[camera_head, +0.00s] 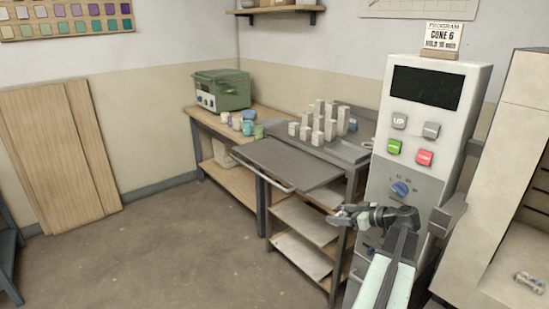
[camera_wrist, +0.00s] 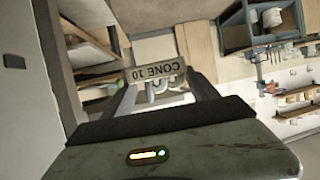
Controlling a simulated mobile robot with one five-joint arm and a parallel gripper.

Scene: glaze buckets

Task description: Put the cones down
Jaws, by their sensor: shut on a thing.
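My gripper (camera_head: 342,216) is in front of the lower part of the grey control cabinet, at the right of the head view. In the wrist view my gripper (camera_wrist: 158,90) is shut on a small pale box labelled CONE 10 (camera_wrist: 155,70), whose lettering is upside down there. The box is held clear of any surface in that view. In the head view it is too small and hidden by the fingers to make out. A small pale item (camera_head: 529,282) lies inside the white cabinet at the right edge; I cannot tell what it is.
A grey cart (camera_head: 290,163) with lower shelves stands left of my gripper; its near top is bare. Several pale blocks (camera_head: 318,125) stand behind it. The control cabinet (camera_head: 418,130) bears a CONE 6 sign (camera_head: 443,37). A wooden bench (camera_head: 225,128) holds jars. Floor at left is free.

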